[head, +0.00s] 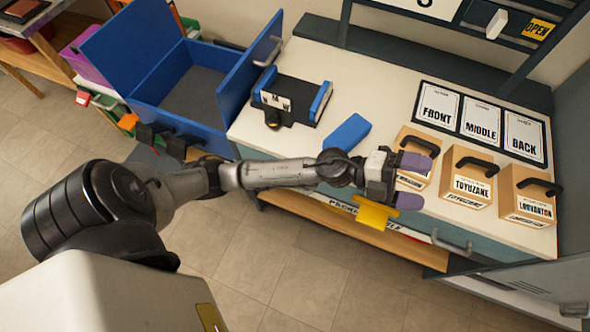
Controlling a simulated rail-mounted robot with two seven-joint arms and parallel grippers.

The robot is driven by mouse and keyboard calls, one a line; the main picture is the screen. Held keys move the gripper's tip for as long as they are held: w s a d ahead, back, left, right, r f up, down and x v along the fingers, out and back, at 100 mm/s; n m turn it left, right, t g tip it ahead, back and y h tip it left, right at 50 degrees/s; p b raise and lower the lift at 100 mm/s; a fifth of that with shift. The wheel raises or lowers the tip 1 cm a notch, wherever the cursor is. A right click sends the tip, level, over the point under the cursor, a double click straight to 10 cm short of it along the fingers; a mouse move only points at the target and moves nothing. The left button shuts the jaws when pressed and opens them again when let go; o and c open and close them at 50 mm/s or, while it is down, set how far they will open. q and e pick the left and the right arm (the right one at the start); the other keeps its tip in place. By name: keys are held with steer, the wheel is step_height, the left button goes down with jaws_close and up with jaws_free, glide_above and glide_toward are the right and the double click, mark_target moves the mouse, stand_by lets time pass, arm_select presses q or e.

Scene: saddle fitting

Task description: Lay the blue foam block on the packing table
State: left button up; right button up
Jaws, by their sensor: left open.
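The blue foam block (348,131) lies on the pale top of the packing table (390,97), between a black holder and the wooden boxes. Its near end meets the outline of my left wrist, which may hide a little of it. My left gripper (411,181) is to the right of and nearer than the block, apart from it. Its two purple fingers are spread with nothing seen between them, and they overlap the view of the leftmost wooden box. My right gripper is not in view.
A black holder with blue side pads (292,98) stands left of the block. Several handled wooden boxes, including one marked TOYUZANE (470,187), stand at right, below the FRONT, MIDDLE, BACK cards (480,121). An open blue bin (195,92) stands left of the table.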

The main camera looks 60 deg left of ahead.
arm_select(q)
steer(key=s+a+f+n+t+y, duration=0.1)
steer(key=s+a+f+n+y, duration=0.2)
steer(key=a+f+n+y, duration=0.5)
steer(key=s+a+f+n+t+y, duration=0.25)
steer(key=a+f+n+y, duration=0.2)
steer(key=n+y, duration=0.8)
steer(key=s+f+n+g+h, duration=0.1)
steer(key=s+f+g, duration=0.4)
steer(key=s, duration=0.5)
steer(key=s+f+n+g+h, duration=0.2)
steer(key=s+f+g, duration=0.4)
steer(key=s, duration=0.4)
steer(key=shift+s+d+n+g, duration=0.25)
steer(key=shift+n+g, duration=0.1)
steer(key=shift+g, duration=0.4)
